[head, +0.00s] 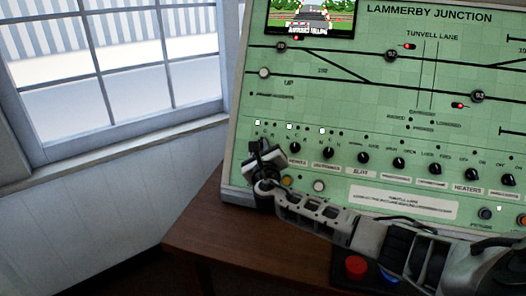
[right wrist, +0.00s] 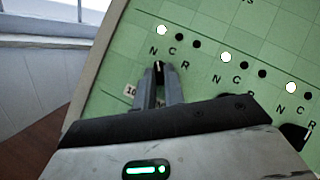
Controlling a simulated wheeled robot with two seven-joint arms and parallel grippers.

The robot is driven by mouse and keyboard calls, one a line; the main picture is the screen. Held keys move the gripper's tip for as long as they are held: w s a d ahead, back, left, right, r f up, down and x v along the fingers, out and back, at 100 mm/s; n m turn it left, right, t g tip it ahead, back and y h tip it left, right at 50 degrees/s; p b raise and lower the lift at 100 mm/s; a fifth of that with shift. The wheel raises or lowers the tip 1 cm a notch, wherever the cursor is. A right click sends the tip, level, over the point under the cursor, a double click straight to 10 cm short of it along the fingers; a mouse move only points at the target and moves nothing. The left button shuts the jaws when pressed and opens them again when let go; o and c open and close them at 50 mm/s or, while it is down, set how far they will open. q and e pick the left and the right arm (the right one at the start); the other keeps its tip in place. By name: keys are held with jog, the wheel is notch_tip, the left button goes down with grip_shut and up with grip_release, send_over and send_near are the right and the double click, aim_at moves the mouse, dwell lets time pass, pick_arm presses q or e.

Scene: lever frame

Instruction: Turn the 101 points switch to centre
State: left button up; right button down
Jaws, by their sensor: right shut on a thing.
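The 101 points switch (right wrist: 159,67) is a small dark knob on the green panel, under the letters N, C and R. Only a little of it shows between my fingertips; a part-hidden label starting with "10" (right wrist: 130,90) is beside them. My right gripper (right wrist: 160,72) is shut on this knob. In the head view my right gripper (head: 262,160) covers the leftmost switch of the row. Above the switch, the N lamp (right wrist: 162,30) is lit white and the C lamp (right wrist: 179,36) and R lamp are dark. The knob's exact angle is hidden. My left gripper is not in view.
More black knobs (head: 328,152) run right along the panel (head: 330,100), the closest just right of my gripper. Yellow and white buttons (head: 319,186) sit below. The panel stands on a brown desk (head: 215,240). A window (head: 110,70) is at left.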

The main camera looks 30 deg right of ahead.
jog(key=shift+a+f+m+h+b, duration=0.15)
jog(key=shift+f+m+h+b, duration=0.2)
jog(key=shift+m+h+b, duration=0.6)
jog(key=m+g+h+b, duration=0.1)
jog(key=m, duration=0.2)
jog(key=shift+w+a, duration=0.1)
jog(key=shift+w, duration=0.05)
jog(key=m+g+h+b, duration=0.1)
jog(key=m+h+b, duration=0.1)
jog(key=m, duration=0.1)
jog(key=shift+w+m+g, duration=0.1)
jog(key=shift+m+g, duration=0.15)
jog(key=shift+g, duration=0.05)
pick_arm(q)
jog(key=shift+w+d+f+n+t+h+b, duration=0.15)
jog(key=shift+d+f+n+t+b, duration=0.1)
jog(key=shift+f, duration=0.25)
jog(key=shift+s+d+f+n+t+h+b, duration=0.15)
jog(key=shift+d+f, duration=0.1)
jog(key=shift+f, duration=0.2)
pick_arm(e)
jog(key=shift+a+r+m+g+h, duration=0.15)
jog(key=shift+m+g+h, duration=0.35)
jog(key=shift+m, duration=0.3)
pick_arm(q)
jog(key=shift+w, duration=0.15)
